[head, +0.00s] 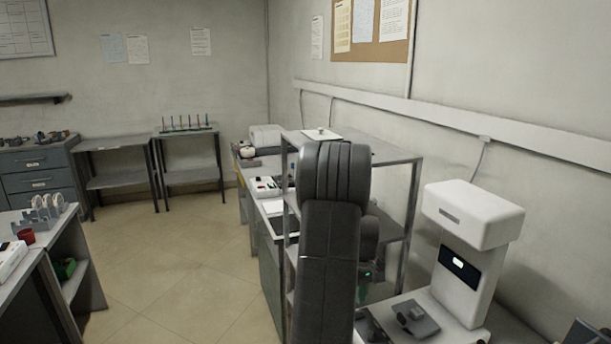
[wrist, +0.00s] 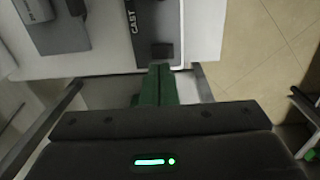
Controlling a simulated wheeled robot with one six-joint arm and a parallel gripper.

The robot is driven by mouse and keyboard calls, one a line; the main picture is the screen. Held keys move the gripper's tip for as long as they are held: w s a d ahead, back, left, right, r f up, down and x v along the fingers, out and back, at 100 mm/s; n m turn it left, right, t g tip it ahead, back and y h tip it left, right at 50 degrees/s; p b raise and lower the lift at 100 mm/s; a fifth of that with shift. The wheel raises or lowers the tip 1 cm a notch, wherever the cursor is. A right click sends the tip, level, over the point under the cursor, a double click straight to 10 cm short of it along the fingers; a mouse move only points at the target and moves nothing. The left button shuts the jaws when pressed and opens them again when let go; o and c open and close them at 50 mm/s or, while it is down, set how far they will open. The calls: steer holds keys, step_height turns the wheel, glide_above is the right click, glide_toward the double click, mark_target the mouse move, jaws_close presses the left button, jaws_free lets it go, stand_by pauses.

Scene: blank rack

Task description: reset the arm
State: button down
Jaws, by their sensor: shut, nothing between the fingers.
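My black arm (head: 331,225) stands upright in front of the grey metal rack (head: 395,155) in the head view and covers part of it. My gripper shows behind the arm's right edge, with a small green light and green fingers (head: 362,294) pointing down. In the wrist view my gripper (wrist: 157,84) has its two green fingers together, with nothing between them. Beyond the fingertips is a pale surface (wrist: 95,66) with a grey panel marked "CAST" (wrist: 145,30). I cannot tell how far the fingertips are from it.
A white machine (head: 470,250) stands at the right on a bench. Another bench (head: 75,225) with a red cup (head: 26,236) is at the left. Two low tables (head: 115,143) (head: 190,135) stand at the back. The tiled floor (head: 165,260) between is clear.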

steer(key=shift+a+f+h+b, duration=0.25)
steer(key=shift+f+h+b, duration=0.35)
steer(key=shift+b, duration=0.25)
step_height(320, 180, up, 9)
steer(key=a, duration=0.1)
steer(key=shift+s+f, duration=0.15)
steer(key=shift+f, duration=0.05)
